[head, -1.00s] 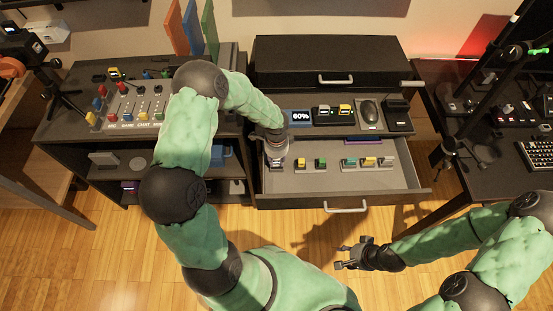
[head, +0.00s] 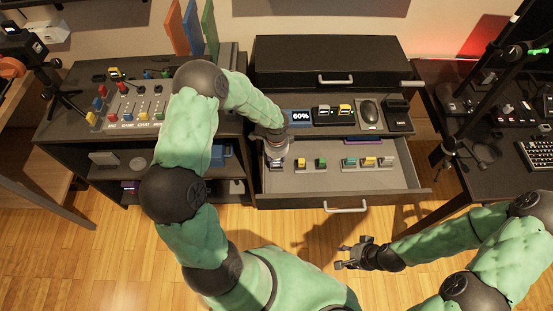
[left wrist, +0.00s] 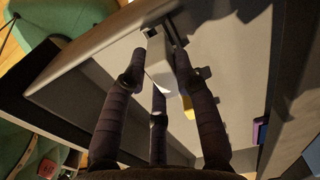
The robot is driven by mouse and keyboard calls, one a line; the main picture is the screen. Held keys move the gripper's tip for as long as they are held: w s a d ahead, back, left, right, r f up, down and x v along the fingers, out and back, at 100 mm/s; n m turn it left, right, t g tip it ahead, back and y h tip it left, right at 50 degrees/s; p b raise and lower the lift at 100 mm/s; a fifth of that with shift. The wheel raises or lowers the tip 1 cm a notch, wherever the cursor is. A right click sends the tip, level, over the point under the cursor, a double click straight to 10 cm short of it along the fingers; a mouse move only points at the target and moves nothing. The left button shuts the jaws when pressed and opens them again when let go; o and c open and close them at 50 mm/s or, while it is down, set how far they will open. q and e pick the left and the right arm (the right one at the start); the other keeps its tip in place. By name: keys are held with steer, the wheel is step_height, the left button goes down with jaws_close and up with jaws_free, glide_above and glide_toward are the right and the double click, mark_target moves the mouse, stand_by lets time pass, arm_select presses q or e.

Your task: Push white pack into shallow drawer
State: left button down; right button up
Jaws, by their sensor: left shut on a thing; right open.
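The shallow drawer (head: 385,184) is pulled open, with its grey floor showing. My left gripper (head: 276,158) points down into the drawer's left end, low over its floor. In the left wrist view its dark fingers (left wrist: 155,80) are closed in around a small white piece (left wrist: 158,88), which looks like the white pack. My right gripper (head: 347,257) is open and empty in front of the drawer, over the wood floor.
Several small coloured blocks (head: 368,162) stand in rows in the drawer. The drawer handle (head: 345,207) is at the front. A control panel (head: 125,110) is at the left.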

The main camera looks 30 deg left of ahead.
arm_select(q)
steer(key=shift+f+b, duration=1.1)
steer(key=shift+f, duration=0.35)
steer(key=c, duration=0.9)
jaws_free()
steer(key=shift+r, duration=0.1)
step_height(320, 180, up, 12)
steer(key=shift+f, duration=0.1)
